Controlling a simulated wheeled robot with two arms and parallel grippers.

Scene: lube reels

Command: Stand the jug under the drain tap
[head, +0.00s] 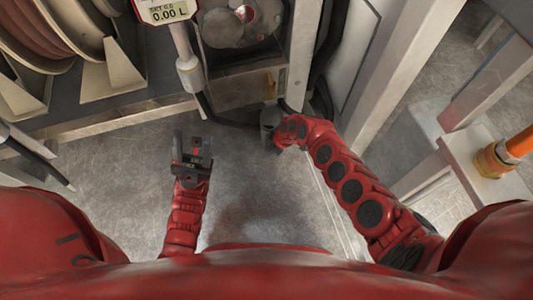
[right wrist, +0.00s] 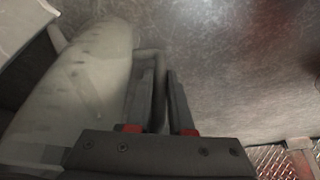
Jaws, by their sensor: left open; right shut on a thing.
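A pale grey jug (right wrist: 75,95) fills the left of the right wrist view, with its handle beside the fingers. My right gripper (right wrist: 161,75) is shut on the jug's handle. A small brass fitting (head: 270,84), which looks like the drain tap, is on the cabinet front just beyond that arm's end. My left gripper (head: 193,146) is open and empty above the floor, left of the right arm's end.
A hose reel (head: 88,30) stands at the back left. A dispensing handle with a display reading 0.00 L (head: 168,12) hangs beside it. A pale metal frame (head: 455,150) with an orange hose (head: 520,142) stands at right. Grey floor (head: 250,190) is clear between my arms.

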